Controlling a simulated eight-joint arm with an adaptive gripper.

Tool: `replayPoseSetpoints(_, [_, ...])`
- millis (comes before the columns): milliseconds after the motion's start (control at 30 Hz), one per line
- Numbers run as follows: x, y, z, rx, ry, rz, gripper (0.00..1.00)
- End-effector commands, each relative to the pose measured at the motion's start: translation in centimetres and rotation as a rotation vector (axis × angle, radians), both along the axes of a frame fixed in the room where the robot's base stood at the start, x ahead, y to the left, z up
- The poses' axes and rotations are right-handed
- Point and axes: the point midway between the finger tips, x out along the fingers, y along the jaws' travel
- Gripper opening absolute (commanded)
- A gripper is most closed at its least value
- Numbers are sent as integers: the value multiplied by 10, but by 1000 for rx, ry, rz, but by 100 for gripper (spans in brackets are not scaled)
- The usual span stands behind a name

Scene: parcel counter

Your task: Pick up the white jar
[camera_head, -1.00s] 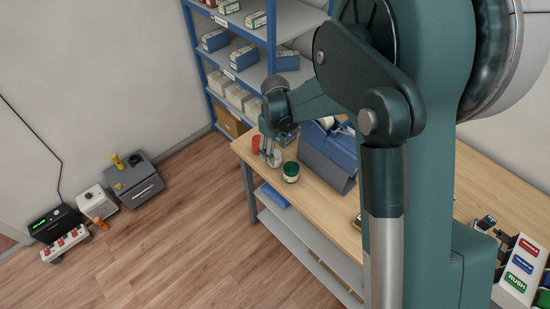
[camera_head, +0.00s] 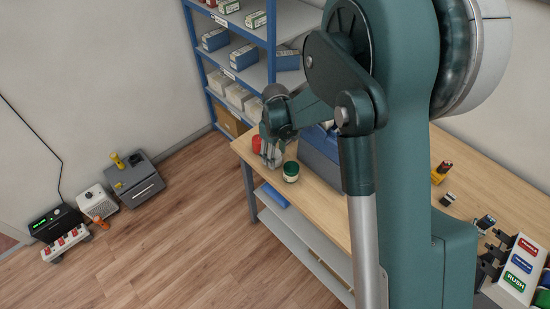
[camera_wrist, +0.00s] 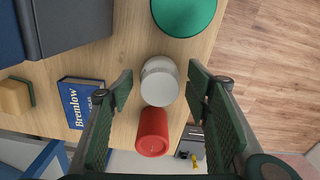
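The white jar (camera_wrist: 160,88) stands on the wooden counter (camera_wrist: 215,42). In the wrist view it lies between the two fingertips of my gripper (camera_wrist: 161,86), with a gap on each side. My gripper is open and empty. In the head view my gripper (camera_head: 270,154) is at the counter's far left end, and its fingers hide most of the white jar. A red can (camera_wrist: 152,132) is close beside the white jar, and also shows in the head view (camera_head: 256,144). A jar with a green lid (camera_wrist: 184,14) stands on the jar's other side.
A blue and grey bin (camera_head: 320,155) stands right of the green-lidded jar (camera_head: 291,171). A blue book marked "Bremlow" (camera_wrist: 82,100) lies on the counter left of my gripper. Blue-framed shelving (camera_head: 272,35) stands behind. The counter's edge is close to the jars.

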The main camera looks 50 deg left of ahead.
Motion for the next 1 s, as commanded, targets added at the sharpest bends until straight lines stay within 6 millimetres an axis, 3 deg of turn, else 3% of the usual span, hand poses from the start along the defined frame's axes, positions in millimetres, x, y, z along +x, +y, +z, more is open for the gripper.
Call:
replayPoseSetpoints(33, [0, 0, 0, 0, 0, 0, 40])
replayPoseSetpoints(200, [0, 0, 0, 0, 0, 0, 21])
replayPoseSetpoints(667, [0, 0, 6, 0, 0, 0, 21])
replayPoseSetpoints(1000, [0, 0, 39, 0, 0, 0, 21])
